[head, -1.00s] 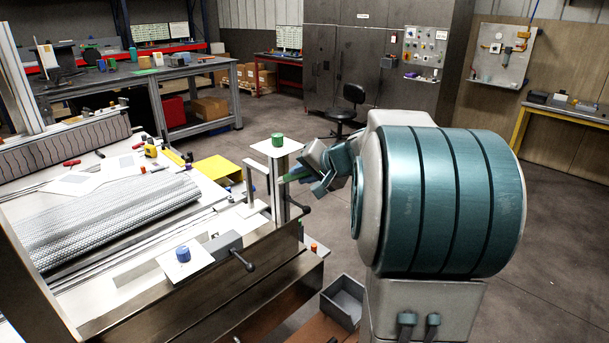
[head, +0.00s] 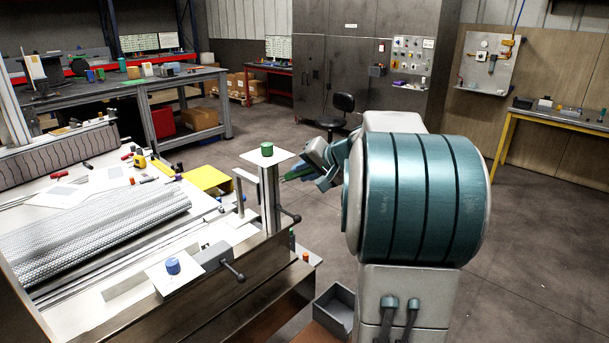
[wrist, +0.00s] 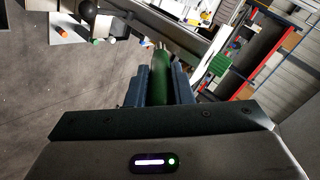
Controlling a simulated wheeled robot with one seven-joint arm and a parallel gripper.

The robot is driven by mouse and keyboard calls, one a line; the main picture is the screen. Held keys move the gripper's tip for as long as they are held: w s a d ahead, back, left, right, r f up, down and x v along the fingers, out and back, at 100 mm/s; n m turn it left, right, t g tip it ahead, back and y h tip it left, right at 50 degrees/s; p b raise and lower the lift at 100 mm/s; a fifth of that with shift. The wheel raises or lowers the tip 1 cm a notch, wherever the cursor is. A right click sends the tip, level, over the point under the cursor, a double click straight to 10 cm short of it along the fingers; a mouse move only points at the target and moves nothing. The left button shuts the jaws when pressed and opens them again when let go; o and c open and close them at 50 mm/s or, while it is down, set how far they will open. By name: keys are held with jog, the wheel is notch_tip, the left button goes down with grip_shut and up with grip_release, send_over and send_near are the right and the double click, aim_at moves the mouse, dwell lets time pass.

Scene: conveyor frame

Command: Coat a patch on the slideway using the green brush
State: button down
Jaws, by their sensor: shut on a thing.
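My gripper (head: 308,172) is shut on the green brush (wrist: 160,78), whose green body lies between the two dark blue fingers in the wrist view. In the head view the brush (head: 293,177) points left, close to the right side of a post with a white top plate (head: 250,157). A green pot (head: 266,149) stands on that plate. A blue pot (head: 173,266) stands on another white plate (head: 156,284) at the front of the frame. I cannot tell clearly which surface is the slideway, and the brush tip is too small to judge for contact.
The conveyor frame bed (head: 95,235) holds a yellow tape measure (head: 139,162), red-handled tools and a yellow bracket (head: 207,178). Dark crank handles (head: 233,271) stick out at its side. A grey bin (head: 335,310) stands at floor level. The floor at right is open.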

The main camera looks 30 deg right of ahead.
aim_at(292, 177)
jog(key=shift+s+a+f+b, duration=0.15)
jog(key=shift+s+a+b, duration=0.05)
jog(key=shift+a+b, duration=0.45)
jog(key=shift+s+a+b, duration=0.2)
jog(key=shift+a, duration=0.45)
jog(key=shift+s+a+b, duration=0.2)
jog(key=shift+a, duration=0.4)
jog(key=shift+w+d+r, duration=0.2)
jog(key=shift+d+r, duration=0.1)
jog(key=shift+d, duration=0.35)
jog(key=shift+w+d+r, duration=0.25)
jog(key=shift+d+r, duration=0.05)
jog(key=shift+d, duration=0.35)
jog(key=shift+w+d+r, duration=0.2)
jog(key=shift+d+r, duration=0.1)
jog(key=shift+d, duration=0.35)
jog(key=shift+a+r+p, duration=0.1)
jog(key=shift+r+p, duration=0.45)
jog(key=shift+r, duration=0.25)
jog(key=a+b, duration=0.1)
jog(key=a, duration=0.1)
jog(key=s+a, duration=0.1)
jog(key=shift+s+a+b, duration=0.15)
jog(key=shift+a+b, duration=0.2)
jog(key=shift+b, duration=0.05)
jog(key=shift+f, duration=0.1)
